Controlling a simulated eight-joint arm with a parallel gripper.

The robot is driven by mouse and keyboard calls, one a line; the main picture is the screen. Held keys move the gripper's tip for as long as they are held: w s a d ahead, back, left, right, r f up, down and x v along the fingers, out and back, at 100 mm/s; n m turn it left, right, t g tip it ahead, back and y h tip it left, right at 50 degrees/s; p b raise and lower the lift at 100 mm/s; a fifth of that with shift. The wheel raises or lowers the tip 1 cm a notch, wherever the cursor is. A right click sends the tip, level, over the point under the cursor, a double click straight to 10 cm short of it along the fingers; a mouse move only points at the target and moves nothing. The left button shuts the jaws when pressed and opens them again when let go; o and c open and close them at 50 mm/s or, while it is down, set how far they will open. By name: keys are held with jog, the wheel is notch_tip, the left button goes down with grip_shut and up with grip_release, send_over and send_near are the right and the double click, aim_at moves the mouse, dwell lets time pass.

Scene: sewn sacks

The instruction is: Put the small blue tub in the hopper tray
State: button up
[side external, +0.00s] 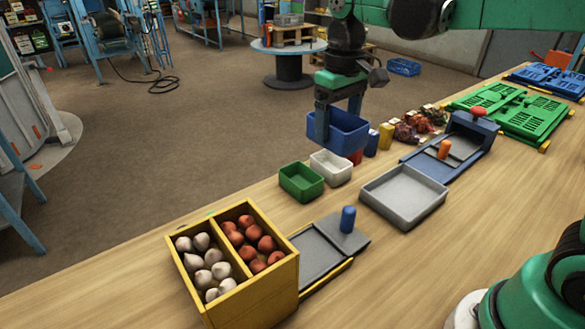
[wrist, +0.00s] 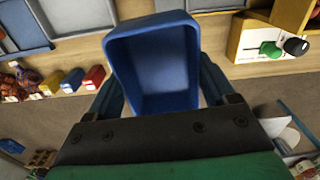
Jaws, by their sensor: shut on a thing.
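The small blue tub (side external: 345,132) is held in my gripper (side external: 338,110), raised near the bench's far edge, behind the white tub. In the wrist view the blue tub (wrist: 152,62) fills the middle, its open mouth facing the camera, with a finger along each side. My gripper (wrist: 160,85) is shut on it. A shallow, empty grey tray (side external: 404,196) lies on the bench to the right and nearer, in front of a blue slide unit with an orange knob (side external: 444,149). I cannot tell for certain that this is the hopper tray.
A green tub (side external: 301,182) and a white tub (side external: 331,167) stand near the held tub. A yellow two-part box (side external: 205,312) of white and red bulbs is front left, beside a grey slide with a blue knob (side external: 348,219). Small yellow, red and blue blocks stand behind.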

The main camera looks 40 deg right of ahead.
jog(key=s+a+f+n, duration=0.2)
jog(key=a+f+n, duration=0.1)
jog(key=a+n, duration=0.3)
jog(key=n, duration=1.1)
send_near(306, 256)
jog(key=shift+f, duration=2.6)
jog(key=shift+f, duration=0.55)
jog(key=o, duration=1.2)
jog(key=shift+r, duration=2.8)
